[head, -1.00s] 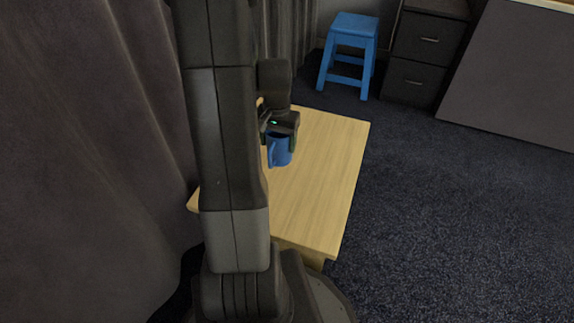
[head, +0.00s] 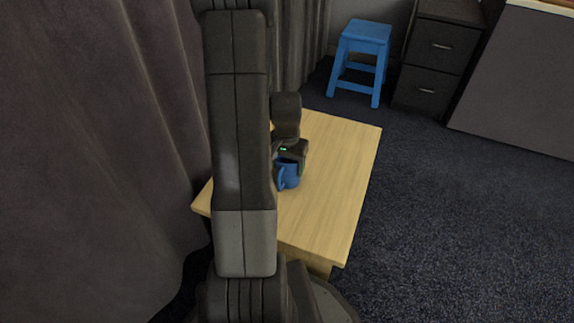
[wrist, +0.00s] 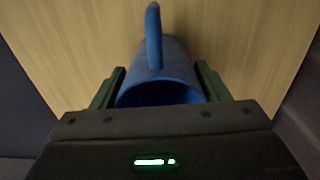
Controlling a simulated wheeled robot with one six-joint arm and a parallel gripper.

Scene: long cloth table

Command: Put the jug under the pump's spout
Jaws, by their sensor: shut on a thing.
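A blue jug (head: 290,177) with a handle is at a small wooden table, seen in the head view. My gripper (head: 291,158) is shut on the jug from above. In the wrist view the jug (wrist: 166,75) sits between the two green-edged fingers of my gripper (wrist: 158,92), its handle pointing to the top of the picture and its dark opening facing the wrist. I cannot tell whether its base touches the wood. No pump or spout shows in either view; my arm hides the left part of the table.
The light wooden table (head: 340,185) has bare top to the right of the jug. A grey curtain (head: 90,130) hangs close on the left. A blue stool (head: 362,50), a dark drawer cabinet (head: 430,65) and a grey panel (head: 520,80) stand at the back. Dark carpet (head: 450,230) is open on the right.

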